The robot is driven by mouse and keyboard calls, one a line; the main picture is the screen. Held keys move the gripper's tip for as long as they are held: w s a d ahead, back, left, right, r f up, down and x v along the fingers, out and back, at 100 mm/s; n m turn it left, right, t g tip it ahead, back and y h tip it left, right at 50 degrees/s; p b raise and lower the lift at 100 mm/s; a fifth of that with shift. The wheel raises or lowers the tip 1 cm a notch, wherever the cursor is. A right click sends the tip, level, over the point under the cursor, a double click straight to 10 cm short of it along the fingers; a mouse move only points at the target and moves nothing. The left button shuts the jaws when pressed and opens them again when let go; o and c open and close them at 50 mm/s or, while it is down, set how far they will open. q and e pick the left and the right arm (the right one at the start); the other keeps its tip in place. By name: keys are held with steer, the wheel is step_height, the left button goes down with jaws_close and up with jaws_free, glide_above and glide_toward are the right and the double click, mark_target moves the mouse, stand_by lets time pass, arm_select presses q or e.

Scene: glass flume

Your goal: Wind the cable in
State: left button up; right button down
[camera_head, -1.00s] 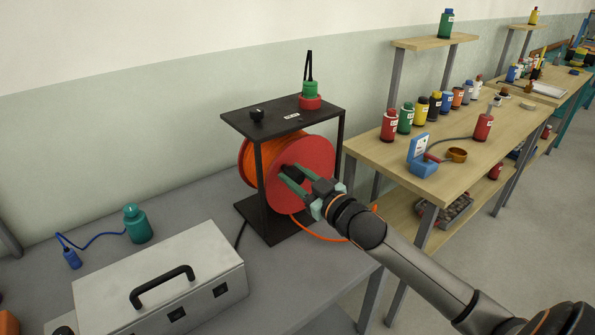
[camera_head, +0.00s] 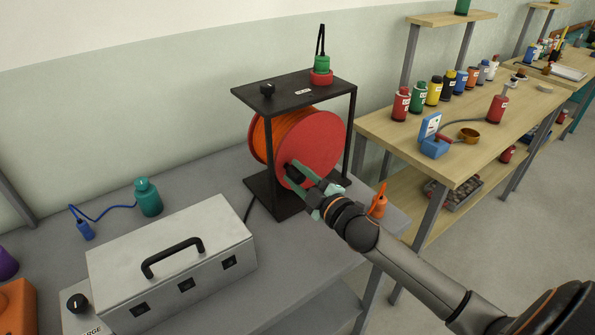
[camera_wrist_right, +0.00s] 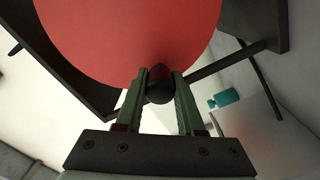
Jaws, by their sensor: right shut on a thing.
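The cable reel has a red disc (camera_head: 315,140) with orange cable (camera_head: 262,135) wound behind it, inside a black open frame (camera_head: 275,200). My right gripper (camera_head: 300,174) is at the lower left of the disc face, shut on the reel's black crank knob (camera_head: 292,170). In the right wrist view the knob (camera_wrist_right: 160,88) sits between the two green fingers, in front of the red disc (camera_wrist_right: 130,40). An orange cable end piece (camera_head: 379,205) stands at the table's right edge, beyond my right wrist. No loose cable shows clearly between it and the reel. My left gripper is out of view.
A silver case (camera_head: 175,262) with a black handle stands at front left. A wooden bench (camera_head: 400,140) with several bottles stands to the right, across a gap.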

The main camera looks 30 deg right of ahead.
steer(key=shift+f, duration=0.25)
stand_by(0.3)
steer(key=c, duration=0.5)
jaws_free()
steer(key=shift+s, duration=0.1)
steer(key=s, duration=0.8)
steer(key=s+d+b, duration=0.1)
steer(key=s, duration=0.3)
steer(key=shift+s+r, duration=0.1)
steer(key=shift+s, duration=0.1)
